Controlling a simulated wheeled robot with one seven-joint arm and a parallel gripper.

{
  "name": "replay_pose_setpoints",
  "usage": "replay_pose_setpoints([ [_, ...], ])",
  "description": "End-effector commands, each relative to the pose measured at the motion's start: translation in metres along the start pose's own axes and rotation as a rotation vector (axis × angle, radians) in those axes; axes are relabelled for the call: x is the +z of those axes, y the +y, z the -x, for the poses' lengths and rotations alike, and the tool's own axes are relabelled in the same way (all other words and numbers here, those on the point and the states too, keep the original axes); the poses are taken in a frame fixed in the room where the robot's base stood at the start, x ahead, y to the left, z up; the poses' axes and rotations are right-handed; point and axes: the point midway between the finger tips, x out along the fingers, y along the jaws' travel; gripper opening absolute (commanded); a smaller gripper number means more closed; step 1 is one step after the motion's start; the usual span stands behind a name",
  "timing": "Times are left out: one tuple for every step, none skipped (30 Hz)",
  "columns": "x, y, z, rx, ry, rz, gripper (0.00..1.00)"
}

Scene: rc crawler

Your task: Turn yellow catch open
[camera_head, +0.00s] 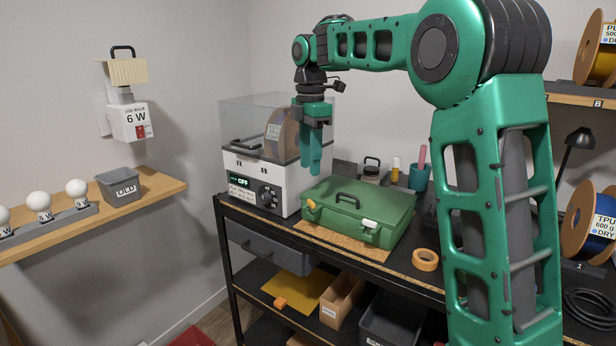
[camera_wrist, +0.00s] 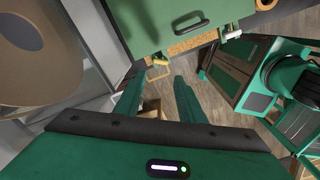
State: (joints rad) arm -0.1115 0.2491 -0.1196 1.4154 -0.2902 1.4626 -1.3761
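The green case (camera_head: 352,206) lies closed on the cork mat, with a dark handle on its lid. The yellow catch (camera_head: 311,205) is at the left end of its front side, and a white catch (camera_head: 370,225) is further right. In the wrist view the case (camera_wrist: 165,20) fills the top, with the yellow catch (camera_wrist: 158,66) just beyond my fingertips. My gripper (camera_head: 310,168) points down above the case's left end. It is empty and open, with a gap between the fingers (camera_wrist: 160,84) in the wrist view. It appears apart from the catch.
A white dryer box (camera_head: 268,188) with a clear cover and spool stands close left of the case. A tape roll (camera_head: 425,260) lies to the right; a teal cup (camera_head: 419,177) and jars are behind. The bench's front edge is close to the case.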

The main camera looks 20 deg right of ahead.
Motion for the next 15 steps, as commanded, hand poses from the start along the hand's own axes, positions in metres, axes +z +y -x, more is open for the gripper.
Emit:
replay_pose_setpoints([
  [0.0004, 0.0003, 0.0034, 0.001, 0.000, -0.001, 0.36],
  [0.0003, 0.0002, 0.0047, 0.001, 0.000, 0.000, 0.36],
  [0.0003, 0.0000, 0.0060, 0.001, 0.000, 0.000, 0.36],
  [0.0002, -0.0001, 0.0067, 0.000, 0.000, 0.000, 0.36],
  [0.0002, -0.0002, 0.0071, 0.000, 0.000, 0.000, 0.36],
  [0.0002, -0.0003, 0.0074, 0.000, 0.000, 0.000, 0.36],
  [0.0002, -0.0003, 0.0074, 0.000, 0.000, 0.000, 0.36],
  [0.0001, -0.0003, 0.0074, 0.000, 0.000, 0.000, 0.36],
  [0.0001, -0.0003, 0.0073, 0.000, 0.000, 0.000, 0.36],
  [0.0001, -0.0003, 0.0073, 0.000, 0.000, 0.000, 0.36],
  [0.0001, -0.0002, 0.0072, 0.000, 0.000, 0.000, 0.36],
  [0.0001, -0.0003, 0.0072, 0.000, 0.000, 0.000, 0.29],
  [0.0005, -0.0008, 0.0072, 0.000, 0.000, -0.003, 0.22],
  [0.0014, -0.0020, 0.0071, 0.000, 0.000, -0.010, 0.14],
  [0.0037, -0.0050, 0.0070, 0.001, 0.002, -0.030, 0.05],
])
